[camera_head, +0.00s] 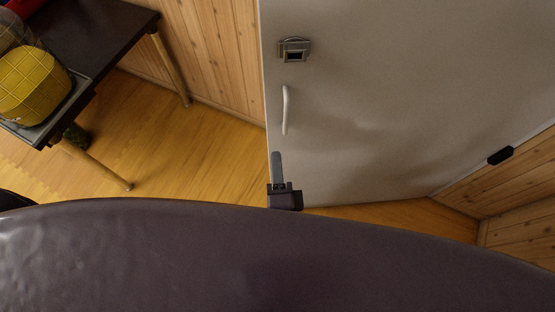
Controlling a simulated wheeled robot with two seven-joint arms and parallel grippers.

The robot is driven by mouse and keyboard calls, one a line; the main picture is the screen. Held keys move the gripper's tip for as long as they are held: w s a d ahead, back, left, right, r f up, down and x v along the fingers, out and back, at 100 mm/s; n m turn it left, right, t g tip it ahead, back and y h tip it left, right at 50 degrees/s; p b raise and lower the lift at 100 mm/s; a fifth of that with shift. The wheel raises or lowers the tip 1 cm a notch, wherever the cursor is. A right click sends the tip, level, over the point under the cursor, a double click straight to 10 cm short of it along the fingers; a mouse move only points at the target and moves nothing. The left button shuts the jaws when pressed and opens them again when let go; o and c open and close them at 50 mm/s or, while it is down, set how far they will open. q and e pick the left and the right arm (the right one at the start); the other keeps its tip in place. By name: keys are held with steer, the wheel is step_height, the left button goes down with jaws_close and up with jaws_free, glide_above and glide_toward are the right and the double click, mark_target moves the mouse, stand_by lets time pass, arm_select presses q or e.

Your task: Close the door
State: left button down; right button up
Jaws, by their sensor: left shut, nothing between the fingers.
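The door (370,110) is a large off-white panel filling the upper middle and right of the head view. Its left edge stands in front of the wooden wall and floor, so it appears to stand open. A pale vertical handle (286,110) and a dark metal latch plate (294,50) sit near that left edge. My left gripper (277,156) is shut and empty, over the door's lower left corner, below the handle. I cannot tell whether it touches the door. My right gripper is not in view.
A dark table (110,35) stands at the upper left, with a yellow basket (30,86) on a grey tray. Wooden floor (190,150) is clear between table and door. A wood-panelled wall (510,180) with a small black fitting (500,156) is at right.

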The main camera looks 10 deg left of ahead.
mark_target(272, 111)
arm_select(q)
steer(key=p+x, duration=0.2)
steer(key=x, duration=0.7)
steer(key=shift+w+a+p, duration=0.1)
steer(key=shift+w+p, duration=0.25)
steer(key=shift+p, duration=0.05)
steer(key=shift+w+a, duration=0.1)
steer(key=shift+w, duration=0.35)
